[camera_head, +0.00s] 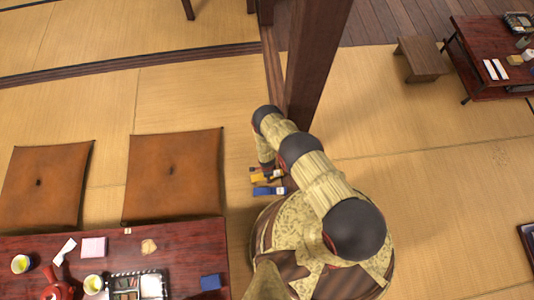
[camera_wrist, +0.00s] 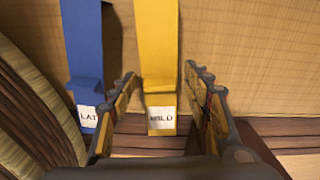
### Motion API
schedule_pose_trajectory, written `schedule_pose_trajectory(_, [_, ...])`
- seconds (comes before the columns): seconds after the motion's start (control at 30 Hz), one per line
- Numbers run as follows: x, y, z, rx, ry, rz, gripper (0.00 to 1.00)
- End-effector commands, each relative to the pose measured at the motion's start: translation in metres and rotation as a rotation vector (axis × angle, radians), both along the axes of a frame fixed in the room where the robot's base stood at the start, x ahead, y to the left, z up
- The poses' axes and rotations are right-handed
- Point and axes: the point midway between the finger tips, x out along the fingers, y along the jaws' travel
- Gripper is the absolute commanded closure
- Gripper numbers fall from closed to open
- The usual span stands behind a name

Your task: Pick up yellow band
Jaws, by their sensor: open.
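The yellow band (camera_wrist: 157,45) stretches up from a white label that seems to read "MILD" in the wrist view. My gripper (camera_wrist: 160,76) is open, with one finger on each side of the yellow band; I cannot tell whether either touches it. In the head view the yellow band (camera_head: 262,177) lies on the tatami under my wrist, partly hidden by my arm. A blue band (camera_wrist: 82,45) with a white label reading "LAT" lies to its left in the wrist view, outside my left finger. The blue band also shows in the head view (camera_head: 268,190).
A dark wooden post (camera_head: 315,60) rises close beside my arm. A brown cushion (camera_head: 173,175) lies to the left. A low red table (camera_head: 190,243) with cups, a red teapot and a bento box stands at lower left. Open tatami lies to the right.

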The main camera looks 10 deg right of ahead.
Motion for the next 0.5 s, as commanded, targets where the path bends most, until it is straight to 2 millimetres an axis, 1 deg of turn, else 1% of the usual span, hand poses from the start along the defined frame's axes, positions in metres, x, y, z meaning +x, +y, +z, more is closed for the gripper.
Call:
schedule_pose_trajectory(0.07, [-0.0002, 0.0, 0.0008, 0.0, 0.0, 0.0, 0.52])
schedule_pose_trajectory(0.5, [-0.0005, -0.0001, 0.0008, 0.0, 0.001, 0.0, 0.77])
